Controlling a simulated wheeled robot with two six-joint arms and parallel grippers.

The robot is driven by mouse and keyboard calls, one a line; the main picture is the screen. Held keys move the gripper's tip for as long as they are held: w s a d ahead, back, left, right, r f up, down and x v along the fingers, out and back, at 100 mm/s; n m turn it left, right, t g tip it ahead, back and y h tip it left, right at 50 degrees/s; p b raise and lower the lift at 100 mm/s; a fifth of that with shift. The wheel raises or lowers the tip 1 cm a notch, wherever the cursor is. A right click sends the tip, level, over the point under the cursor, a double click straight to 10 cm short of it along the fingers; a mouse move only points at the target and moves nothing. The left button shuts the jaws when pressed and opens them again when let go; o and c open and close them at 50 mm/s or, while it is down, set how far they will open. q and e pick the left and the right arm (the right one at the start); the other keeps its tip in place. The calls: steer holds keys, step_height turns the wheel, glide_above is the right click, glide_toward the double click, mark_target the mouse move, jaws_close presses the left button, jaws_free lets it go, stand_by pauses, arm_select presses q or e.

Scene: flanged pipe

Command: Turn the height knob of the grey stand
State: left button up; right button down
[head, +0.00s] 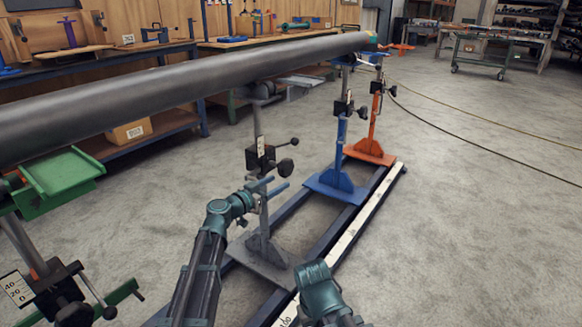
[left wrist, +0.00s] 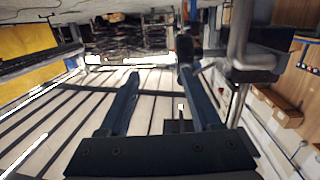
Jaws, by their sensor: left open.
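The grey stand (head: 262,222) stands on the rail base under the long pipe (head: 190,88). Its black height knob (head: 285,166) sticks out to the right of the black clamp block, below a thin lever with a ball end. My left gripper (head: 282,188) is open, with its two fingers just below the knob and apart from it in the head view. In the left wrist view the fingers (left wrist: 158,80) are spread with nothing held between them. A dark part shows by the right fingertip there; I cannot tell whether it is the knob. My right arm shows, but not its gripper.
A blue stand (head: 338,165) and an orange stand (head: 375,125) stand farther along the rails. A stand with a green top (head: 62,178) is close at the left. A white scale strip (head: 345,232) runs along the rails.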

mark_target(286, 168)
arm_select(q)
steer(key=shift+n+t+y, duration=0.3)
steer(key=shift+t, duration=0.4)
steer(key=w+d, duration=0.1)
steer(key=w, duration=0.3)
steer(key=w+d, duration=0.2)
steer(key=w, duration=0.3)
steer(key=w+d+r, duration=0.1)
steer(key=w, duration=0.3)
steer(key=shift+w+d, duration=0.25)
steer(key=shift+d, duration=0.15)
jaws_close()
